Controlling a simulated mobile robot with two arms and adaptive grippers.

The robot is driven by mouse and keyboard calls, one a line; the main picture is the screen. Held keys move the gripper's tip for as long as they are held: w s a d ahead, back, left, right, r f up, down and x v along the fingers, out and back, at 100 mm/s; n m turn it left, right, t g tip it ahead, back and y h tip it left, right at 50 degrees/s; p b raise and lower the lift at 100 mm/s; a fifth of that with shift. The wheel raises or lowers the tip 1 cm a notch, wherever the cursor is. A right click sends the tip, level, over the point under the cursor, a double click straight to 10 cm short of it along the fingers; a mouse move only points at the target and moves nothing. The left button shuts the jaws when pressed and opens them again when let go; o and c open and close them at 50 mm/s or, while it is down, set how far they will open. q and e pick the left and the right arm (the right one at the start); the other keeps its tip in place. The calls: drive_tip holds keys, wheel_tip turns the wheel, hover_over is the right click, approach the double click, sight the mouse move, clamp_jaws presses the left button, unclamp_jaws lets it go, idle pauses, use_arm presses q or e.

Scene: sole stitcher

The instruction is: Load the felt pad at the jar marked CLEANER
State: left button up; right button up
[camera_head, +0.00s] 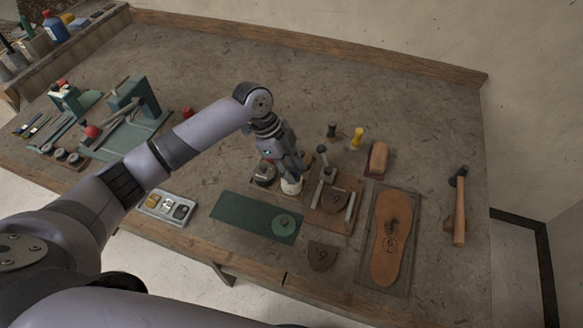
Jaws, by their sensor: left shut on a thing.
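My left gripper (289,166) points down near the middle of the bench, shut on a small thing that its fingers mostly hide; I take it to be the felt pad. A pale round shape (291,187) shows right below the fingertips; I cannot tell whether it is a jar or part of what I hold. A small round container with a dark top (264,176) stands just left of the gripper. No CLEANER lettering is readable at this size. My right gripper is not in view.
A green mat (245,213) with a green disc lies in front. Green machines (130,108) stand at left. The back of the bench is clear.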

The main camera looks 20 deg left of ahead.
sight(291, 169)
use_arm(q)
drive_tip(key=shift+s, duration=0.1)
wheel_tip(291, 169, up, 7)
drive_tip(key=p, duration=0.7)
idle(0.5)
drive_tip(key=shift+a+r+n+t+b, duration=0.2)
drive_tip(key=shift+n+t+b, duration=0.2)
drive_tip(key=shift+n+b, duration=0.45)
drive_tip(key=s+a+r+n+t+y+b, duration=0.1)
drive_tip(key=s+r+n+t+y+b, duration=0.1)
drive_tip(key=n, duration=0.6)
drive_tip(key=s+a+r+n+t+y+b, duration=0.1)
drive_tip(key=s+a+r+n+y+b, duration=0.1)
drive_tip(key=n+b, duration=0.5)
drive_tip(key=shift+s+a+r+n+t, duration=0.3)
drive_tip(key=shift+s+r+n+t, duration=0.1)
drive_tip(key=shift+s+r+n, duration=0.5)
